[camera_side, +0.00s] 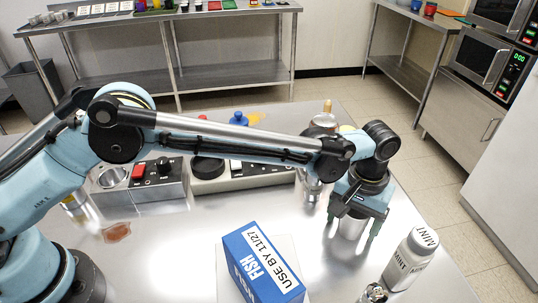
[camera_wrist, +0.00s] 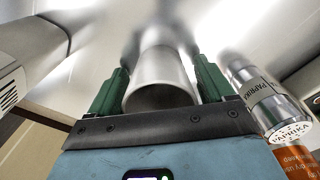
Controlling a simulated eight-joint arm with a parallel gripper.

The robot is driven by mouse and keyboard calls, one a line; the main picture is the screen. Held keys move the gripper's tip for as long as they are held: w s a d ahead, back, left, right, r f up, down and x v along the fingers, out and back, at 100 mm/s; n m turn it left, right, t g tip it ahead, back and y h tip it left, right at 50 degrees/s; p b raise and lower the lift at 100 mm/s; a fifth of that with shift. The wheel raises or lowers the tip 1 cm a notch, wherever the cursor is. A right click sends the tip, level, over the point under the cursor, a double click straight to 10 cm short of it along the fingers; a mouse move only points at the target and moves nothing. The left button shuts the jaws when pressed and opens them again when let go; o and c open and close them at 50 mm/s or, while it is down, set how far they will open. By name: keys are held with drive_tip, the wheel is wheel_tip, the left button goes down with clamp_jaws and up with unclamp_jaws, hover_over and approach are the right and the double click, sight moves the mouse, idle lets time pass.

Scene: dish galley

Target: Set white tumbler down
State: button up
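The white tumbler (camera_side: 350,226) is between the two fingers of my gripper (camera_side: 354,220), at the right part of the metal table. In the wrist view the tumbler (camera_wrist: 162,72) shows its round open mouth towards the camera, with its body narrowing away. The green fingers of my gripper (camera_wrist: 160,78) stand one on each side, very near its wall. I cannot tell whether they touch it. The tumbler looks upright and low over the table; whether its base rests on the surface is unclear.
A paprika jar (camera_wrist: 268,100) stands close to my gripper in the wrist view. A mint jar (camera_side: 410,260) stands at the front right of the table (camera_side: 190,245). A blue-and-white fish box (camera_side: 262,264) is at the front. Control panels (camera_side: 240,176) lie behind.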

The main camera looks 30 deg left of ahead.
drive_tip(key=shift+o, duration=0.3)
drive_tip(key=shift+r, duration=0.1)
wheel_tip(320, 180, up, 12)
drive_tip(key=f, duration=0.1)
drive_tip(key=w+a+r+t, duration=0.1)
drive_tip(key=a+r, duration=0.5)
drive_tip(key=a, duration=0.3)
drive_tip(key=s+a+r+t+h, duration=0.1)
drive_tip(key=s+a+r+t, duration=0.15)
drive_tip(key=a, duration=0.85)
drive_tip(key=s+a+f+t+y, duration=0.1)
drive_tip(key=s+a+f+t, duration=0.2)
drive_tip(key=s+a, duration=0.9)
wheel_tip(320, 180, down, 3)
drive_tip(key=a, duration=0.2)
drive_tip(key=shift+s+a+t, duration=0.3)
drive_tip(key=shift+s+t, duration=0.05)
